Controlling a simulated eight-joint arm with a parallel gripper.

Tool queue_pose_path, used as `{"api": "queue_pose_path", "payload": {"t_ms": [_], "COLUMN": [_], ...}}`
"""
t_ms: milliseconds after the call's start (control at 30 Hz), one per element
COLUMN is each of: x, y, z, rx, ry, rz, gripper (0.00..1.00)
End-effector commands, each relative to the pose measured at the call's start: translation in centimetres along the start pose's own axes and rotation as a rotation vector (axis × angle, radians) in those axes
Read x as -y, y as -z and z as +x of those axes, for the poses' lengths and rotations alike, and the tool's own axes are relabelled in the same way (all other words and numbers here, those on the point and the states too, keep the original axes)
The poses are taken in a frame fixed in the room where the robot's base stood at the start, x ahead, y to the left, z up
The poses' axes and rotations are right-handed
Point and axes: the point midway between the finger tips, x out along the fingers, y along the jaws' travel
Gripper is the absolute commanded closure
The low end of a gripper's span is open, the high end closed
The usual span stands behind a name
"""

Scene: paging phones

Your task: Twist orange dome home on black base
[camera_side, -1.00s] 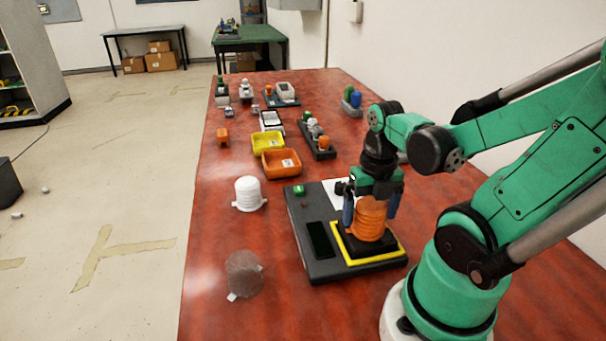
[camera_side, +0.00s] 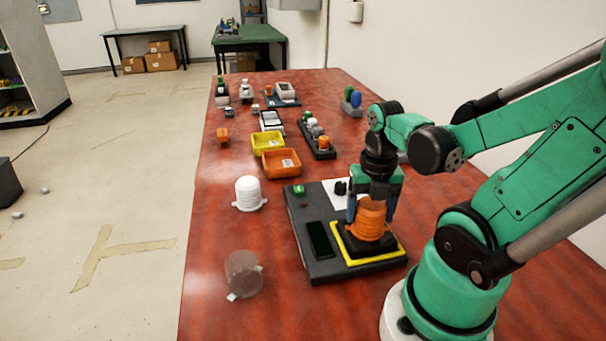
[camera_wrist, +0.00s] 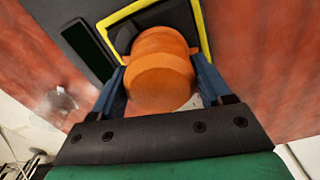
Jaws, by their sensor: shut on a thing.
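The orange dome (camera_side: 370,217) stands upright on the black base (camera_side: 372,244) inside a yellow square frame. My gripper (camera_side: 371,208) points down over the dome and is shut on it, one finger at each side. In the wrist view the orange dome (camera_wrist: 160,72) sits between the two blue fingers of my gripper (camera_wrist: 160,80). Part of the black base (camera_wrist: 140,22) shows beyond it. The seam between dome and base is mostly hidden in the wrist view.
The dark board (camera_side: 320,268) carries a flat black phone-like slab (camera_side: 319,238) and a green button (camera_side: 299,190). A white dome (camera_side: 249,193) and a clear dome (camera_side: 243,273) stand to the left. An orange tray (camera_side: 281,163) and yellow tray (camera_side: 268,142) lie behind.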

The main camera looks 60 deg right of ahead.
Motion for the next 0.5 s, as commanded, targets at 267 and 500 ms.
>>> {"api": "queue_pose_path", "payload": {"t_ms": [267, 500], "x": [0.0, 0.0], "y": [0.0, 0.0], "z": [0.0, 0.0], "rx": [0.0, 0.0], "ry": [0.0, 0.0], "rz": [0.199, 0.216], "gripper": [0.69, 0.69]}}
